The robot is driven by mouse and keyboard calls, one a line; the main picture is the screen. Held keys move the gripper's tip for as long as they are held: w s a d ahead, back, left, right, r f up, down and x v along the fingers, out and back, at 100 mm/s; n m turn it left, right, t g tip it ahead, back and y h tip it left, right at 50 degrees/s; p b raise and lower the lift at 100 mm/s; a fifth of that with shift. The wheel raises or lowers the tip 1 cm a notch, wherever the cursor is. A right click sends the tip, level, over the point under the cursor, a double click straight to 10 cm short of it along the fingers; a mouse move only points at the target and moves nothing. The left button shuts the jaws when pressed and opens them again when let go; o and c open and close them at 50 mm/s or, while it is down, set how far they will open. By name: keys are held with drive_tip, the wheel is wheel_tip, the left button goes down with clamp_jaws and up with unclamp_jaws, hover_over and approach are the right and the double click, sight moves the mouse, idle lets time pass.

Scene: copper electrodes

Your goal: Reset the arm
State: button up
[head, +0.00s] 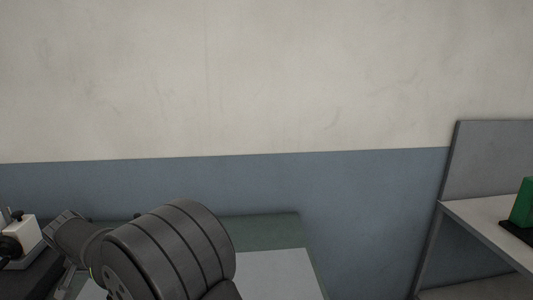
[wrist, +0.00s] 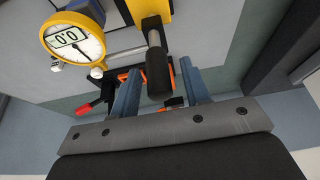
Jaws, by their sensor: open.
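My gripper (wrist: 160,70) shows in the wrist view with its two blue-grey fingers apart. A black cylindrical handle on a yellow device (wrist: 149,22) shows in the gap between the fingers; I cannot tell whether they touch it. No object is visibly gripped. In the head view, my dark grey arm (head: 172,255) fills the lower left, and the fingers cannot be made out there.
In the wrist view, a round yellow gauge (wrist: 73,38) stands left of the fingers, near a red-tipped part (wrist: 83,109). In the head view, a white device (head: 24,236) is far left, and a green block (head: 522,205) sits on a shelf (head: 480,215) at right.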

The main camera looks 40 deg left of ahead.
drive_tip(key=shift+n+g+y, duration=0.3)
drive_tip(key=shift+n, duration=0.9)
drive_tip(key=m+t+h, duration=0.1)
drive_tip(key=m, duration=0.3)
drive_tip(key=shift+w+d+m+t+h, duration=0.15)
drive_tip(key=shift+m+h, duration=0.3)
drive_tip(key=shift+m, duration=0.75)
drive_tip(key=shift+s+a+m+t+h, duration=0.1)
drive_tip(key=shift+m+t+h, duration=0.25)
drive_tip(key=shift+m, duration=0.85)
